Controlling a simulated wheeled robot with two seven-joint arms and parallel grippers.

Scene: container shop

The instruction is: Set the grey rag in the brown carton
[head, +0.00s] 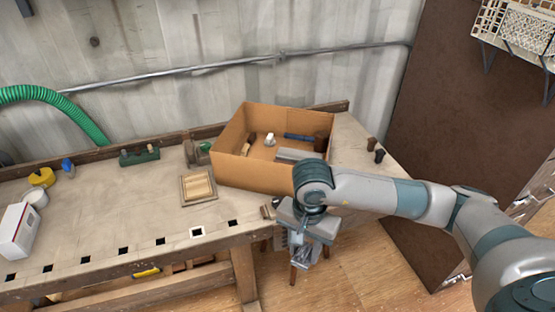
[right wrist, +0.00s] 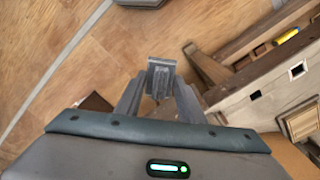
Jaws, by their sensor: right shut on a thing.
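The brown carton (head: 228,166) stands open on the workbench, upright, with several items inside. My right gripper (head: 300,256) is in front of the carton and lower in the picture, past the bench's front edge, pointing down over the floor. In the right wrist view its fingers (right wrist: 158,82) close on a small grey piece, which I take for the grey rag (right wrist: 161,63). Most of the rag is hidden by the fingers. My left gripper is not in view.
A wooden frame (head: 198,188) lies left of the carton. The middle left of the bench (head: 120,203) is clear.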

